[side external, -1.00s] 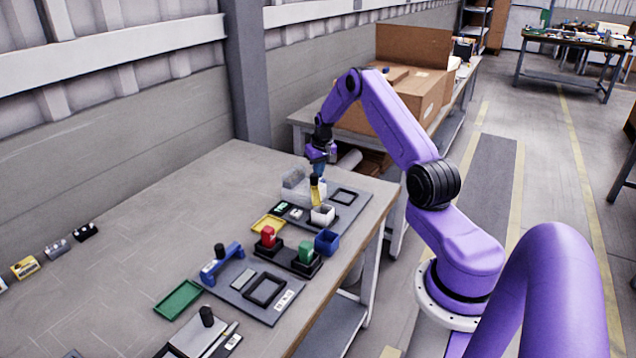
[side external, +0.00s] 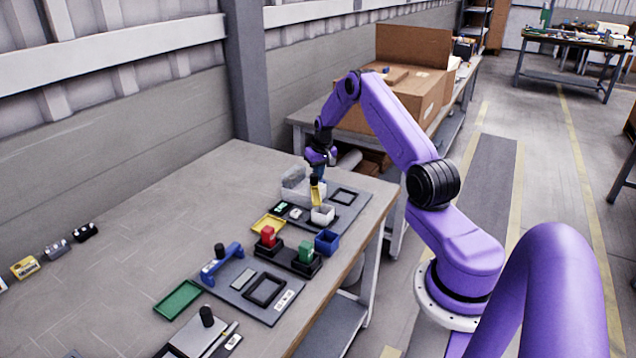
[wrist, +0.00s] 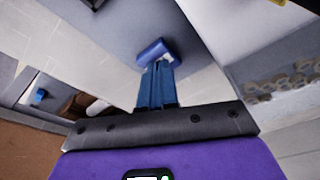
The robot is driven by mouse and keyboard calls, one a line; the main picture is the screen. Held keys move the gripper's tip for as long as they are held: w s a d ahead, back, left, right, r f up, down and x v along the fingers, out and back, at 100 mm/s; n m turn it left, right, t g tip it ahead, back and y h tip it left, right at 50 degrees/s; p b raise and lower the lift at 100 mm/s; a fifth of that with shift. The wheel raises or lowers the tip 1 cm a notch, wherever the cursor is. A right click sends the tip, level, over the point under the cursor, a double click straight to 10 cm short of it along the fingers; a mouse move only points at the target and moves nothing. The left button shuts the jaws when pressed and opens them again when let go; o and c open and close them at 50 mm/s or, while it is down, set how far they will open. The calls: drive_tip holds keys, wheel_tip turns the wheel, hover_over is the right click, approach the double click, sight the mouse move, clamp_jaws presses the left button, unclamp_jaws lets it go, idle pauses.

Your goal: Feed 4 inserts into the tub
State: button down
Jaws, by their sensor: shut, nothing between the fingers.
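My gripper (side external: 320,174) is at the far end of the bench, close above the pale open box (side external: 294,187) and beside an upright yellow piece with a dark top (side external: 316,190). In the wrist view its blue fingers (wrist: 155,62) are together with nothing seen between them. Several small round beige pieces, which look like the inserts (wrist: 285,82), lie in a pale container at the right of the wrist view. A small white tub (side external: 322,215) stands on the dark mat nearer the camera. Its inside is too small to read.
The bench's left side is mostly clear.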

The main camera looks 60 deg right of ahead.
drive_tip(key=shift+r, duration=0.1)
wheel_tip(320, 180, up, 7)
idle(1.0)
wheel_tip(320, 180, up, 6)
drive_tip(key=shift+f, duration=0.1)
idle(0.6)
idle(0.3)
drive_tip(key=shift+f, duration=5.7)
